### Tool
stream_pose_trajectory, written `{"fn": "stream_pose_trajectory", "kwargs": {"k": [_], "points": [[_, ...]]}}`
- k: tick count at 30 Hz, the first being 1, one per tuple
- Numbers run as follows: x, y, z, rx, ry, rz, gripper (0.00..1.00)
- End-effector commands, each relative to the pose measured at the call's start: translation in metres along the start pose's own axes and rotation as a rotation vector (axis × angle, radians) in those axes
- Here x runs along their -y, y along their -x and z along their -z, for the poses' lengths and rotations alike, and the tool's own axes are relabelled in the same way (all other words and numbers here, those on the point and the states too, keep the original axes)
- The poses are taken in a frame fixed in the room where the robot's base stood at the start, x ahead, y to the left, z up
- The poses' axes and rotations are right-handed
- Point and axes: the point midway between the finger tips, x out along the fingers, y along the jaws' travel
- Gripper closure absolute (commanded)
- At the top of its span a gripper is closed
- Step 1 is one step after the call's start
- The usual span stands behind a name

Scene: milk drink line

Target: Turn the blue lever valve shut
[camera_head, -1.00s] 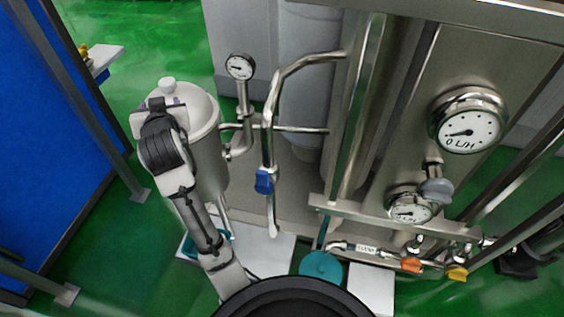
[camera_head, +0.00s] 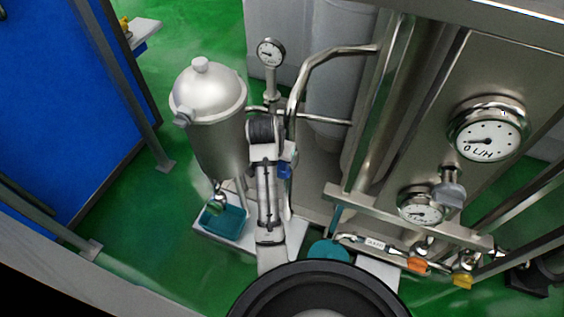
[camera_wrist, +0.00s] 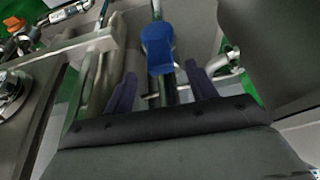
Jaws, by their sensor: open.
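The blue lever valve (camera_wrist: 158,46) is in the upper middle of the wrist view, on a steel pipe. In the head view the blue lever (camera_head: 285,171) shows only in part, just right of my arm, which hides the rest. My gripper (camera_wrist: 161,86) is open, with its two dark fingers apart on either side of the pipe's line in the wrist view. The lever appears beyond the fingertips and between their lines; I see no contact. In the head view the gripper is mostly hidden by my wrist.
A steel tank (camera_head: 208,105) stands left of my arm. A round gauge (camera_head: 270,53) and a bent pipe (camera_head: 330,55) are behind it. A teal bin (camera_head: 223,217) is below the tank.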

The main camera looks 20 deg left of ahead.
Motion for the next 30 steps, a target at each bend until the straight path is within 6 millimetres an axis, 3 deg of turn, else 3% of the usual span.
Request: {"fn": "stream_pose_trajectory", "kwargs": {"k": [3,10,23,30], "points": [[0.0,-0.024,-0.001,0.004,0.002,-0.002,0.44],[0.0,-0.058,0.0,0.001,0.001,-0.001,0.44],[0.0,-0.069,0.0,-0.002,0.001,0.001,0.44],[0.0,-0.069,0.0,-0.001,0.001,0.001,0.74]]}}
